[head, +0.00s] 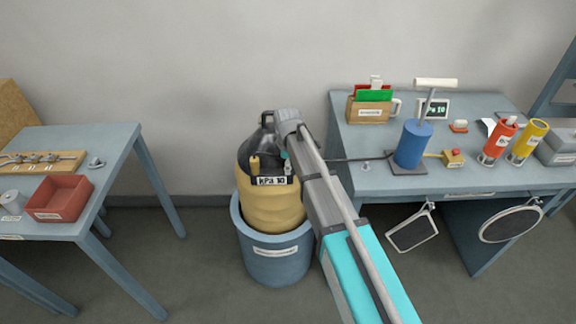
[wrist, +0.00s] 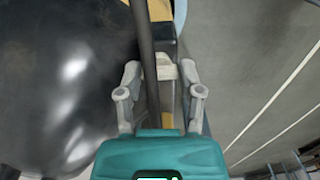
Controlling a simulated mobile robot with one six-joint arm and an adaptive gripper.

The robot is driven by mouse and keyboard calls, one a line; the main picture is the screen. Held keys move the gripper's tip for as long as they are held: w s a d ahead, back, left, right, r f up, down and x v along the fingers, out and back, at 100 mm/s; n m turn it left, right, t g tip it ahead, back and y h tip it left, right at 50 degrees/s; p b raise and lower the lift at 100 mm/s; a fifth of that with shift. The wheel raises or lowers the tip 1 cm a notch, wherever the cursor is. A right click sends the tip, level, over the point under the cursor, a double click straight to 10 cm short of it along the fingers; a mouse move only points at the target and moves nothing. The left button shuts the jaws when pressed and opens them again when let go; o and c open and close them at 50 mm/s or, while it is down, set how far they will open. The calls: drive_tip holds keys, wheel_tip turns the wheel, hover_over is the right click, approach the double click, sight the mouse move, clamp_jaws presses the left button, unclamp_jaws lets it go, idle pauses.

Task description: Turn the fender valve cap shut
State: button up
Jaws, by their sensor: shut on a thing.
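The fender (head: 272,207) is a rounded yellow body with a black top. It stands upright in a blue tub (head: 275,262), and a "kPa 10" display is on its front. A small brass-coloured fitting (head: 254,164) stands on its left shoulder. My gripper (head: 288,172) reaches down at the fender's right shoulder, beside the display. In the wrist view, its grey fingers close on a pale piece, which I take to be the valve cap (wrist: 166,70). A dark bar crosses in front and hides part of it. The cap's turn angle cannot be told.
The right table (head: 473,180) holds a blue hand pump (head: 413,146), red and yellow cylinders, and a wooden holder. A dark hose runs from the pump towards the fender. The left table (head: 120,140) holds a red tray (head: 59,199).

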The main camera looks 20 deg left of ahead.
drive_tip(key=shift+m, duration=0.4)
drive_tip(key=m, duration=0.8)
drive_tip(key=shift+m, duration=0.3)
drive_tip(key=m, duration=0.4)
drive_tip(key=shift+m, duration=0.3)
drive_tip(key=m, duration=0.4)
drive_tip(key=o, duration=0.9)
drive_tip(key=shift+c, duration=0.2)
drive_tip(key=shift+n, duration=0.3)
